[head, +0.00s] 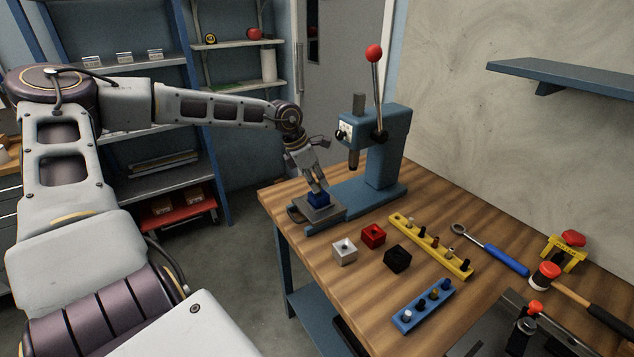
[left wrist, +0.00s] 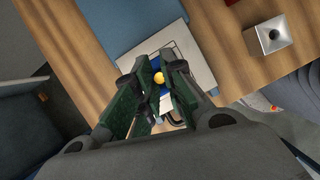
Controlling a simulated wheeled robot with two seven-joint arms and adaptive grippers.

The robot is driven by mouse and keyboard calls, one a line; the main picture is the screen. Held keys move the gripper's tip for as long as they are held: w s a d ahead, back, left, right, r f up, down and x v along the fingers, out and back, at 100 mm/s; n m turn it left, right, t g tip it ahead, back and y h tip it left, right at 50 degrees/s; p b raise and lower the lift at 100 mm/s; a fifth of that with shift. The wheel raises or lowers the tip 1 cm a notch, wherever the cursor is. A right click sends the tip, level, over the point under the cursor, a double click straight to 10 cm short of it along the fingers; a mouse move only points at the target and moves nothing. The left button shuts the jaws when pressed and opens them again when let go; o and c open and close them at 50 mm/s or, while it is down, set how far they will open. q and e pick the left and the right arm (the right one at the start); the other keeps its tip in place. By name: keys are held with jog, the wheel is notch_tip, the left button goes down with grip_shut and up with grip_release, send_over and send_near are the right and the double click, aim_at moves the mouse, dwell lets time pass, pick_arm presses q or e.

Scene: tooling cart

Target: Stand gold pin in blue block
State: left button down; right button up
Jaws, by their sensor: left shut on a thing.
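The blue block (head: 318,199) sits on a grey plate (head: 325,214) at the front of the press base. It shows in part between the fingers in the left wrist view (left wrist: 155,67). My left gripper (head: 317,186) points down right over the block. In the left wrist view the gripper (left wrist: 159,74) is shut on the gold pin, whose round gold end (left wrist: 158,77) shows between the fingertips. The pin is hidden in the head view. I cannot tell whether its lower end is inside the block's hole. My right gripper is out of view.
A blue arbor press (head: 384,150) with a red-knobbed lever stands behind the block. White (head: 344,252), red (head: 373,236) and black (head: 397,258) blocks lie to the right. A yellow pin rack (head: 430,245), a blue pin rack (head: 422,306) and a ratchet (head: 490,250) are further right.

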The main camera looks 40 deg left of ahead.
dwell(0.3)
pick_arm(q)
jog(key=c, duration=1.4)
grip_release()
jog(key=shift+c, duration=0.2)
jog(key=o, duration=0.4)
jog(key=shift+r, duration=0.1)
jog(key=shift+r+p, duration=1.25)
jog(key=shift+r, duration=1.7)
jog(key=shift+r, duration=0.15)
jog(key=shift+r+p, duration=0.8)
jog(key=shift+p, duration=0.2)
